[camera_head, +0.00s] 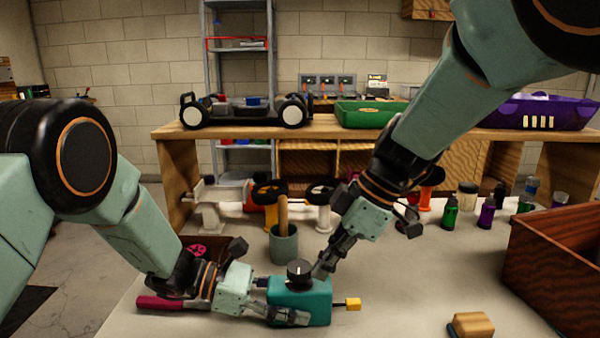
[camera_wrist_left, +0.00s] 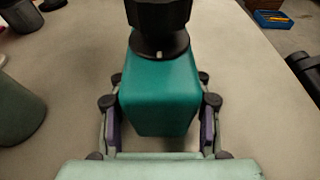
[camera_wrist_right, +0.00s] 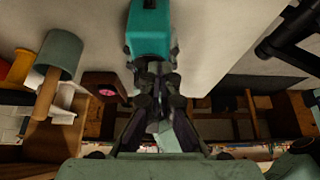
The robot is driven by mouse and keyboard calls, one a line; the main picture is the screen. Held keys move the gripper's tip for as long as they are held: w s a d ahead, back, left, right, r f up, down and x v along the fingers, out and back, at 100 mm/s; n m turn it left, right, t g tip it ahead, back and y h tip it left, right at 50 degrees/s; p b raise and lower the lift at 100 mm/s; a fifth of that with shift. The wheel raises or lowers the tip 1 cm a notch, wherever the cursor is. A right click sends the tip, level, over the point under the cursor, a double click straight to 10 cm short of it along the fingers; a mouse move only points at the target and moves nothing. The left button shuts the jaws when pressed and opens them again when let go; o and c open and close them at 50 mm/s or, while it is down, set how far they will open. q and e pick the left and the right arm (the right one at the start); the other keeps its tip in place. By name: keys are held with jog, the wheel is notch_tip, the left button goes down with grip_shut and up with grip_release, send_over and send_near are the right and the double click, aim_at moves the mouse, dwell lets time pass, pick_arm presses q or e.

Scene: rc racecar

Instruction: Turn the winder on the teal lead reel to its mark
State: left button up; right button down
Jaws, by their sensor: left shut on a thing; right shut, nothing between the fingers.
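The teal lead reel (camera_head: 316,305) is a box standing on the pale bench, with a black round winder (camera_head: 300,272) on its top and a yellow piece (camera_head: 353,304) out at its right side. My left gripper (camera_head: 300,317) is shut on the reel body, its fingers on both sides of it in the left wrist view (camera_wrist_left: 158,115). A pale mark shows at the base of the winder in that view (camera_wrist_left: 160,45). My right gripper (camera_head: 322,270) is shut and empty, just right of the winder. In the right wrist view the reel (camera_wrist_right: 150,30) shows beyond its fingertips; the winder is hidden there.
A grey-green cup (camera_head: 284,245) with a wooden handle stands behind the reel. A magenta-handled tool (camera_head: 160,302) lies left of it. A wooden block (camera_head: 471,325) and a brown wooden box (camera_head: 560,265) are at right. Several bottles (camera_head: 487,212) stand behind. The bench between is clear.

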jog(key=shift+d, duration=0.15)
jog(key=shift+s+d+r, duration=0.1)
jog(key=shift+d, duration=0.1)
notch_tip(320, 180, up, 6)
jog(key=shift+f, duration=0.1)
dwell(0.4)
jog(key=shift+w+a+f, duration=0.1)
jog(key=shift+w+f, duration=0.4)
jog(key=shift+f, duration=0.5)
jog(key=shift+w+f, duration=0.55)
jog(key=shift+f, duration=0.45)
jog(key=shift+w+a+f, duration=0.1)
jog(key=shift+w+f, duration=0.4)
jog(key=shift+f, duration=0.5)
jog(key=shift+s+a, duration=0.1)
jog(key=shift+a, duration=0.1)
